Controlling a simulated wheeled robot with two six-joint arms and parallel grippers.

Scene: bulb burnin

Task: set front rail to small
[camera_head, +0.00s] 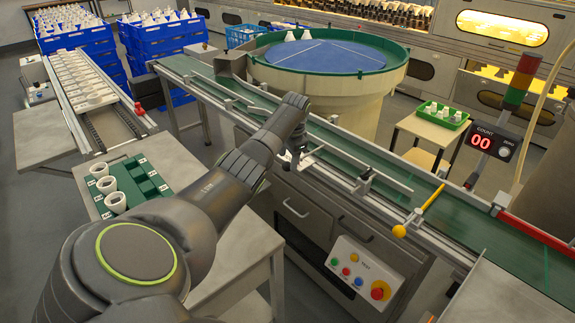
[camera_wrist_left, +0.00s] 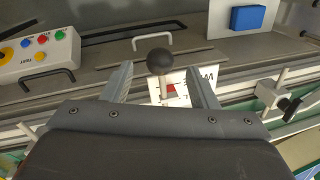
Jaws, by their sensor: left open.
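My left gripper (camera_head: 289,160) reaches over the near edge of the green conveyor (camera_head: 335,152) in the head view. In the left wrist view its two fingers (camera_wrist_left: 161,84) are apart, with a black ball knob (camera_wrist_left: 160,61) between them. The knob sits on a short pale stem above a white scale plate (camera_wrist_left: 176,90) with letters and a red mark. The gripper is open; whether a finger touches the knob I cannot tell. The grey front rail (camera_head: 388,179) runs along the conveyor's near side, to the right of the gripper. The arm and gripper hide the knob in the head view. My right gripper is out of view.
A yellow-knobbed rod (camera_head: 399,231) juts over the conveyor's near edge. A button panel (camera_head: 362,273) stands below it. A side table with a green tray of white cups (camera_head: 130,182) is at left. A rail clamp (camera_wrist_left: 276,94) is beside the gripper in the wrist view.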

